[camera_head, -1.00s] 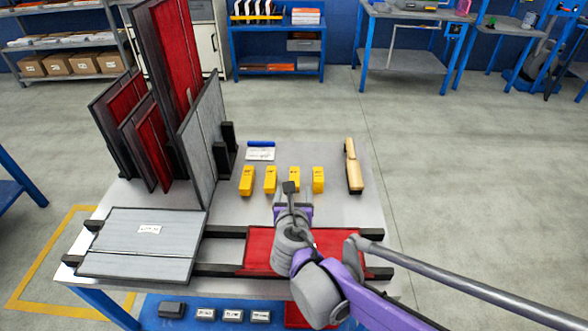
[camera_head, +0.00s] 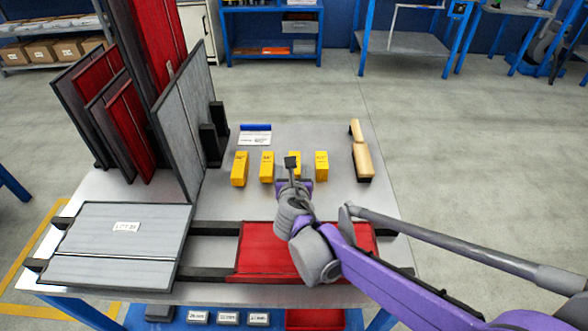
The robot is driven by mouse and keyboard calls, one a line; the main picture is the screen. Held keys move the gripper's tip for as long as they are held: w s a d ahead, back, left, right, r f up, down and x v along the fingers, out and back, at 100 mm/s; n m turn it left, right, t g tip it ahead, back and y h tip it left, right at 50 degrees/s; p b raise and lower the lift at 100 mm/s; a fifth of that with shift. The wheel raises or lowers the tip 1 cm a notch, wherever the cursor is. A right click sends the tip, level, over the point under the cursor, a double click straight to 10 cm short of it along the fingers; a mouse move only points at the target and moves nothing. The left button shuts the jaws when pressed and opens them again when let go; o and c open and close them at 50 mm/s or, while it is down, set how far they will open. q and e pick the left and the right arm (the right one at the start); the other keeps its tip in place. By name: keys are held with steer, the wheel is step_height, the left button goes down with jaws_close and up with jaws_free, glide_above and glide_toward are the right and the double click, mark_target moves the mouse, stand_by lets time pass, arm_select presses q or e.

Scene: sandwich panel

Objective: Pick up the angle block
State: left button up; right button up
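Several yellow angle blocks stand in a row on the table. From left to right there is a first block (camera_head: 240,169), a second block (camera_head: 266,167), a third block (camera_head: 295,160) and a fourth block (camera_head: 321,165). My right gripper (camera_head: 291,163) comes from the lower right and reaches over the third block, partly hiding it. From this view I cannot tell whether its fingers are open or touch the block. My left gripper does not show.
A wooden-handled tool (camera_head: 361,152) lies right of the blocks. A blue-edged white card (camera_head: 255,135) lies behind them. Grey and red panels (camera_head: 180,125) stand upright at left. A grey panel (camera_head: 122,245) and red panel (camera_head: 268,250) lie in front on rails.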

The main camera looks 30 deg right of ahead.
steer(key=b+x, duration=0.1)
steer(key=x, duration=0.3)
steer(key=shift+w+f, duration=0.1)
steer(key=shift+f, duration=0.15)
steer(key=shift+r, duration=0.1)
steer(key=shift+c, duration=0.3)
jaws_close()
